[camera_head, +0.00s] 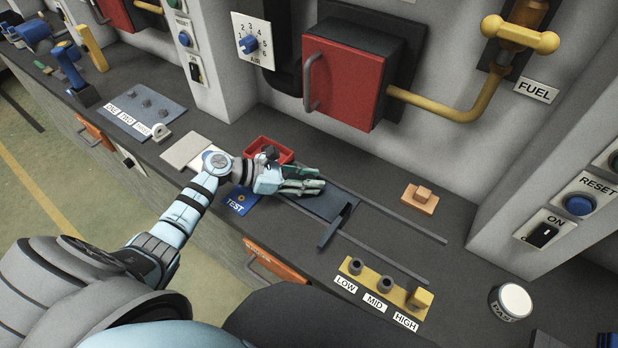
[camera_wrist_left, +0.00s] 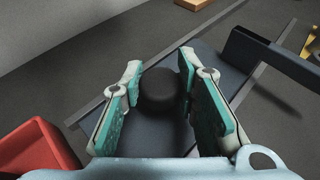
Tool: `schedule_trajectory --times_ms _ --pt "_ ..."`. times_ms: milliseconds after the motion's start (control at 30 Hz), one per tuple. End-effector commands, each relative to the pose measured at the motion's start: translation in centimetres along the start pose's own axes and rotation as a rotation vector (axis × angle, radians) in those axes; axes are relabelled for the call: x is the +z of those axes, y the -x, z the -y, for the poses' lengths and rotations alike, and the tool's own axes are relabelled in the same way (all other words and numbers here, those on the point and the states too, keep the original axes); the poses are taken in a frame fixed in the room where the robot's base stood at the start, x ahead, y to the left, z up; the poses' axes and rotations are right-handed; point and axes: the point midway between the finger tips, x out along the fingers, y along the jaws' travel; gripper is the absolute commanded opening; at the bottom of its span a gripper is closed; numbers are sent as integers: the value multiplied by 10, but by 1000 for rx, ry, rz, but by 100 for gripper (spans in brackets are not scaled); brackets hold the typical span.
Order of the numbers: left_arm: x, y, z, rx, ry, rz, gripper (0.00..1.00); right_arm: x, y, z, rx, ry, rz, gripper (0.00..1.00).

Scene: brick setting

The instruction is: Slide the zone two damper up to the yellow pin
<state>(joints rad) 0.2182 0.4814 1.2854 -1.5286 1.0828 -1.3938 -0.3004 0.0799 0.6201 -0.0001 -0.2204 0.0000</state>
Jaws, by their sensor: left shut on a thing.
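The damper is a dark slate plate (camera_head: 326,206) lying between two thin rails on the bench, with a raised bar (camera_head: 335,229) at its right end. Its black round knob (camera_wrist_left: 160,90) shows in the left wrist view. My left gripper (camera_head: 312,187) is shut on this knob, with a finger on each side; it also shows in the left wrist view (camera_wrist_left: 161,64). A yellow strip (camera_head: 374,285) lies near the front edge, labelled LOW, MID and HIGH. Dark posts stand at LOW and MID, and a yellow pin (camera_head: 422,298) stands at HIGH. My right gripper is out of view.
The rails run clear to the right of the plate. A red tray (camera_head: 262,145) stands behind my gripper, and an orange block (camera_head: 420,198) lies beyond the far rail. A white-topped can (camera_head: 512,301) stands at the right. A red door (camera_head: 345,83) overhangs the back.

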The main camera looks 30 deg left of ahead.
Motion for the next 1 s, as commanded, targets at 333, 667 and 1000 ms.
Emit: schedule_trajectory --times_ms 333,667,1000 --pt "10 -18 21 -2 1 2 0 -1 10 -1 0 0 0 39" --pt "35 -74 83 -3 4 4 0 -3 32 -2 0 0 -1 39" --pt "52 -123 126 -1 2 1 0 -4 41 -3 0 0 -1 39"
